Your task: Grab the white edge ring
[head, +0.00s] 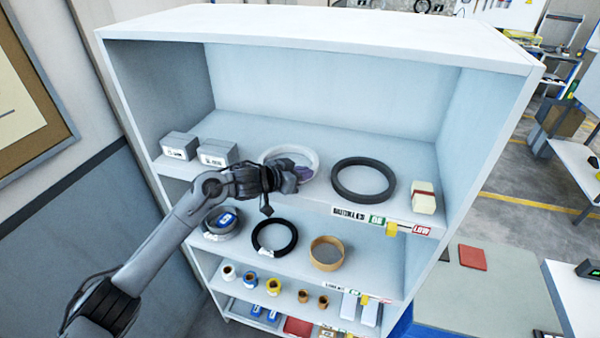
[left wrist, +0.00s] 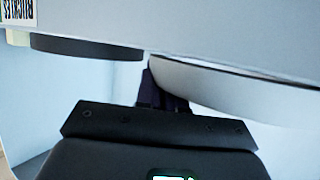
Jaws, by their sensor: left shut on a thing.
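The white edge ring (head: 311,157) lies on the top shelf of the white rack, between the grey boxes and a black ring. It also shows in the left wrist view (left wrist: 225,88), at the gripper's fingers. My left gripper (head: 301,174) reaches in from the left and is shut on the front part of the white ring. In the left wrist view the dark fingers (left wrist: 160,92) meet the ring's near edge. The gripper hides part of the ring in the head view. My right gripper is in neither view.
The black ring (head: 363,180) lies just right of the white one. Two grey boxes (head: 218,152) stand to the left and a cream block (head: 423,197) to the right. The shelf's front edge carries labels (head: 377,219). The shelf below holds another black ring (head: 274,237) and a tan ring (head: 327,254).

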